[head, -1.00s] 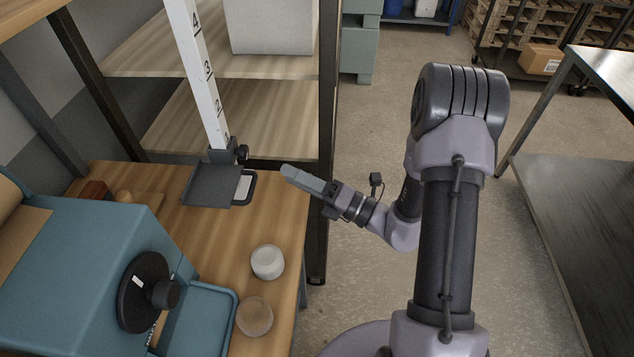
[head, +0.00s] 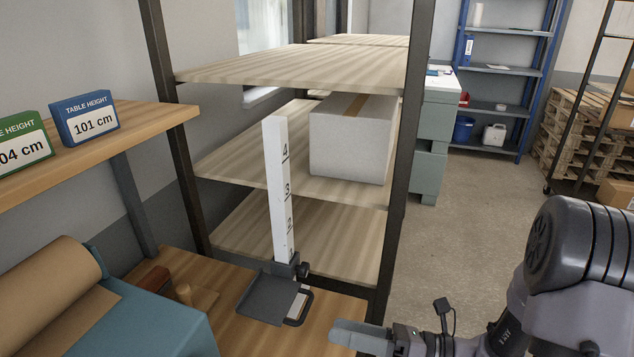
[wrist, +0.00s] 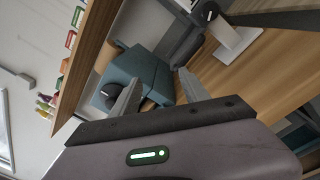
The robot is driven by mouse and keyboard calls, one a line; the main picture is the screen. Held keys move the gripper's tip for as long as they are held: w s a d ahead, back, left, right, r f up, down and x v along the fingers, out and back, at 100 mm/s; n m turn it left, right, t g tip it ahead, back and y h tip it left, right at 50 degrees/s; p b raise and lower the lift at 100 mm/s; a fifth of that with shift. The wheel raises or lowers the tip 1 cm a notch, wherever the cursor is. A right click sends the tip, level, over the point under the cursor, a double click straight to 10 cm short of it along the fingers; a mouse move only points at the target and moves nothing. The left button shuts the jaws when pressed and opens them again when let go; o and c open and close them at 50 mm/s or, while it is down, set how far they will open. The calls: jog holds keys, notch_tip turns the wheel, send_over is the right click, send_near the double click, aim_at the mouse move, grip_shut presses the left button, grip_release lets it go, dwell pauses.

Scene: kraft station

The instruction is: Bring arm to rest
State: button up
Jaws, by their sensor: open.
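My gripper (head: 362,338) shows at the lower edge of the head view, right of the height gauge, and only part of it is in frame. In the wrist view my gripper (wrist: 158,92) has its two fingers spread apart with nothing between them. The bent arm behind it fills the lower right of the head view.
A height gauge (head: 280,195) with a dark tray (head: 268,298) stands on the wooden table (head: 232,325). A shelf rack (head: 290,65) holds a grey box (head: 345,140). A teal machine (head: 165,325) is at lower left; it also shows in the wrist view (wrist: 148,70). Open floor (head: 450,235) lies right.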

jog(key=s+a+r+n+g+h, duration=0.1)
jog(key=s+a+n+g+h, duration=0.1)
jog(key=s+n+g+h, duration=0.4)
jog(key=s+a+r+n+g+h, duration=0.1)
jog(key=s+a+r+n+h, duration=0.15)
jog(key=s+n, duration=0.6)
jog(key=w+d+r+n+t+h, duration=0.1)
jog(key=d+r+n+t+h, duration=0.4)
jog(key=n, duration=0.6)
jog(key=shift+w+d+r+t+h, duration=0.15)
jog(key=shift+w+d+t+h, duration=0.15)
jog(key=shift+d+t+h, duration=0.5)
